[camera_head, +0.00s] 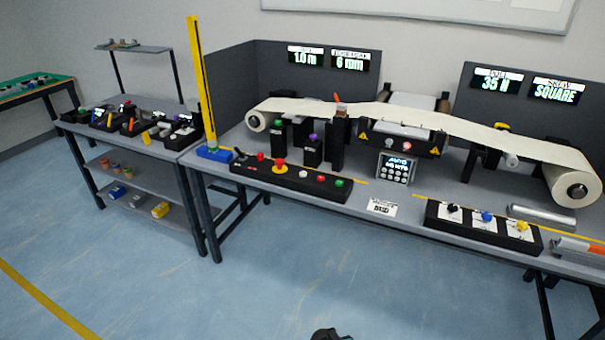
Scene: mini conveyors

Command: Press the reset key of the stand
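The stand is a long grey bench (300,205) with a web of pale material (470,128) running over rollers. A black control box (290,180) at its front left carries a red mushroom button on a yellow base (280,165), and several red, white and green buttons. A keypad with a lit display (397,168) stands right of it. A box with black, blue and yellow knobs (483,228) is at the front right. I cannot read which key is reset. A dark piece at the bottom edge (331,335) may be my gripper, apart from the bench; its fingers cannot be made out.
A shelf unit (150,137) with small parts stands left of the bench, and a green-topped table (35,90) is further left. A tall yellow post (197,85) rises at the bench's left end. The blue floor (240,290) in front is clear.

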